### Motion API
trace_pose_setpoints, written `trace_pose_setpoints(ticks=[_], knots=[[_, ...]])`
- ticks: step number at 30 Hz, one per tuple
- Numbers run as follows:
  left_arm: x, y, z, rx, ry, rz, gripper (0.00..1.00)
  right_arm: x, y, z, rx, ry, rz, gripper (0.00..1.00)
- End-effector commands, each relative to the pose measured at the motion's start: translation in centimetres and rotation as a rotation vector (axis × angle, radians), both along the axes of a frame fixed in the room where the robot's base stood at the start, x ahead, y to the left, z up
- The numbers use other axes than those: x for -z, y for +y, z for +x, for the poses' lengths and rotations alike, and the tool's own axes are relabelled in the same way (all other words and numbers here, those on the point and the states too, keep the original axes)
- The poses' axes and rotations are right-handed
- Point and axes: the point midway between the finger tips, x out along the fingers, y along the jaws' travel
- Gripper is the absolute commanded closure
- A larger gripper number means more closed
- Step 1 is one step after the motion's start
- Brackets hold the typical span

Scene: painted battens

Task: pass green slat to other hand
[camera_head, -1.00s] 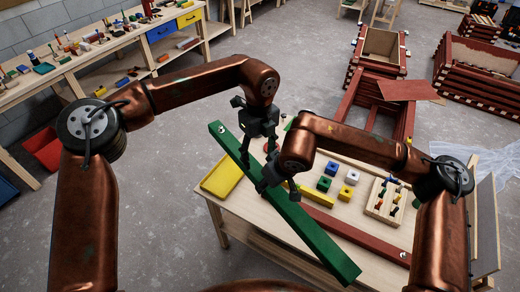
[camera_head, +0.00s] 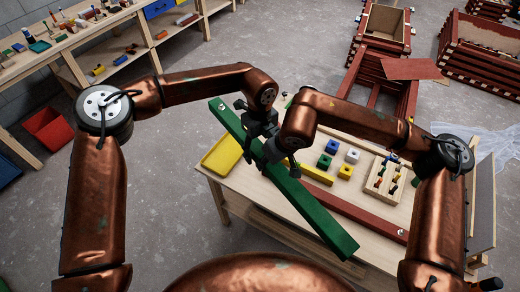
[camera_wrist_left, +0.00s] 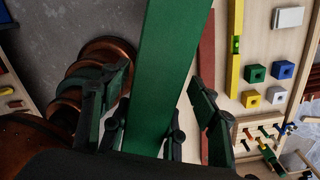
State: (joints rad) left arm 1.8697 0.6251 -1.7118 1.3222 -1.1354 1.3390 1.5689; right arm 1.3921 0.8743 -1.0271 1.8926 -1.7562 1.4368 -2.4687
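The green slat (camera_head: 312,213) runs from upper left to lower right in the head view, held above the table. My right gripper (camera_head: 276,157) is shut on it near its middle, though its fingertips are partly hidden. My left gripper (camera_head: 257,136) is at the slat just up and left of the right one. In the left wrist view the slat (camera_wrist_left: 168,70) passes between the left gripper's fingers (camera_wrist_left: 160,90). Gaps show on both sides, so the left gripper is open around it.
On the table (camera_head: 232,188) are a yellow tray (camera_head: 221,155), a yellow level (camera_head: 316,174), a dark red slat (camera_head: 365,221), several small blocks and a peg board (camera_head: 382,181). The two arms are close together over the slat. A workbench stands at the left.

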Motion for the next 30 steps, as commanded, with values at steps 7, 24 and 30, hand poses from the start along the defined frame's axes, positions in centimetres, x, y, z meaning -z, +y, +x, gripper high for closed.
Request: trace_pose_setpoints(ticks=[7,24,30], knots=[[-0.04,-0.02,0.0,0.0,0.0,0.0,0.63,-0.17,0.05,0.05,0.0,-0.003,0.002,1.0],[-0.12,-0.18,0.09,0.001,-0.003,-0.005,1.0,-0.24,0.33,-0.16,-0.008,-0.001,0.007,1.0],[-0.29,-0.31,0.14,0.001,-0.006,-0.009,1.0,-0.27,0.43,-0.24,-0.01,-0.001,0.009,0.63]])
